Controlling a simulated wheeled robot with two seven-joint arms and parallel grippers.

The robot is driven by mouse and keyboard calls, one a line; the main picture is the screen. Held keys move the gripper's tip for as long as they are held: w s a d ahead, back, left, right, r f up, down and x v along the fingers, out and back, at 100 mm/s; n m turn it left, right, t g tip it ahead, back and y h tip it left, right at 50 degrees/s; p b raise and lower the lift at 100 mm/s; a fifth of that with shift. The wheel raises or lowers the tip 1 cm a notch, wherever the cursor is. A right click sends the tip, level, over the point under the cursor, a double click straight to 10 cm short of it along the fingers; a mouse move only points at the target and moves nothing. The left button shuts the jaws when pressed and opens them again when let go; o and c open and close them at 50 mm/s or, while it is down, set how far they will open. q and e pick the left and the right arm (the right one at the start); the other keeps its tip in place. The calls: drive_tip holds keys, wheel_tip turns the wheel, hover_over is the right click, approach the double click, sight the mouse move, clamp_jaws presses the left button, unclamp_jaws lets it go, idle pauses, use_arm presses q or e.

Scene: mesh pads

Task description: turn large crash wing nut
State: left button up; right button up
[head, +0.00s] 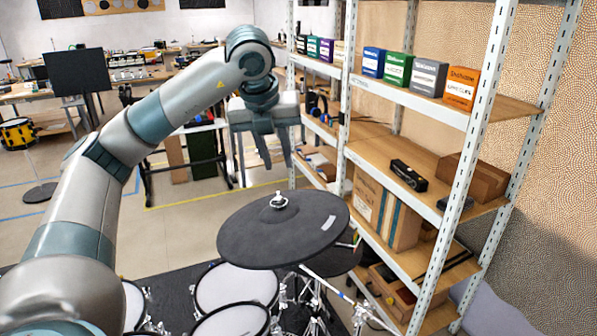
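The large crash cymbal (283,232) is a dark round pad on a stand at the lower middle of the head view. Its wing nut (278,200) is a small silvery piece on top of the cymbal's centre. My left gripper (276,164) hangs above the wing nut, pointing down, with clear space between them. Its two fingers are spread apart and nothing is between them. My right gripper does not show.
White drum pads (233,287) sit below the cymbal, with another dark pad (335,259) behind its right side. A metal shelf rack (452,190) with boxes stands close on the right. Open floor (185,232) lies left of the cymbal.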

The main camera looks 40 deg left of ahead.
sight(278, 194)
use_arm(q)
drive_tip(key=shift+s+a+r+n+y, duration=0.15)
drive_tip(key=shift+a+r+n+y, duration=0.3)
drive_tip(key=shift+a+r, duration=0.8)
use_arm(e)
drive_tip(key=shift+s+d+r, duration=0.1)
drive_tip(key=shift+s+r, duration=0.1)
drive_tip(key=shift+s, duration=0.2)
use_arm(q)
drive_tip(key=shift+f, duration=0.15)
